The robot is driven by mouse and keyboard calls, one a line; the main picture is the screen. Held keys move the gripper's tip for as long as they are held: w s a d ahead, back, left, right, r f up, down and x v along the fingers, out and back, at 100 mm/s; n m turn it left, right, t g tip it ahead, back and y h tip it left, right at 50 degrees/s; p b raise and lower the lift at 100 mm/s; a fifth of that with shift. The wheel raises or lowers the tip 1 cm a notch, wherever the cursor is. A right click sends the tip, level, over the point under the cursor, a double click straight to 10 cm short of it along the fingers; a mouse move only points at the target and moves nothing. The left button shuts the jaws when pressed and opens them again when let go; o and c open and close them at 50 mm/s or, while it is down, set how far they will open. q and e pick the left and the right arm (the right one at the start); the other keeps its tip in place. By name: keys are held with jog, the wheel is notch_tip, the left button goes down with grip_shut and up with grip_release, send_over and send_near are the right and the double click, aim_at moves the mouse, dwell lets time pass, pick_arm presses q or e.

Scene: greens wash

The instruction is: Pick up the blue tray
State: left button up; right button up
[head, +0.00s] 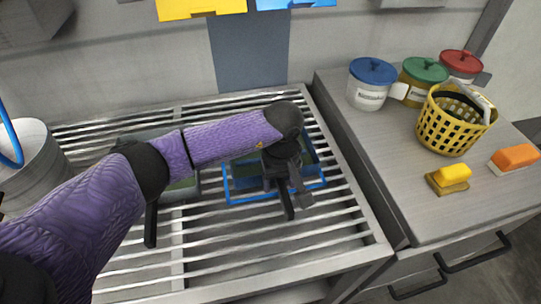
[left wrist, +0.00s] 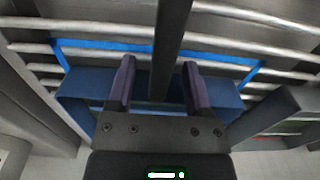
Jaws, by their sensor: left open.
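The blue tray (head: 240,184) sits on the slatted metal rack, partly hidden under my left arm in the head view. Its bright blue rim and darker body show, with something green inside. My left gripper (head: 289,200) is over the tray's right part, pointing down. In the left wrist view, the two fingers of my left gripper (left wrist: 159,88) are apart, with the blue tray (left wrist: 80,84) close behind them and its bright rim running across the top. I cannot tell whether the fingers touch the tray. My right gripper is not in view.
A grey tray (head: 190,190) with green contents lies left on the rack, partly behind my arm. A white bucket (head: 35,150) stands far left. The right counter holds lidded pots (head: 371,85), a yellow basket (head: 447,130) and sponges (head: 452,175). The rack's front is clear.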

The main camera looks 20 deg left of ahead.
pick_arm(q)
jog(key=shift+f, duration=0.1)
grip_shut()
dwell(1.3)
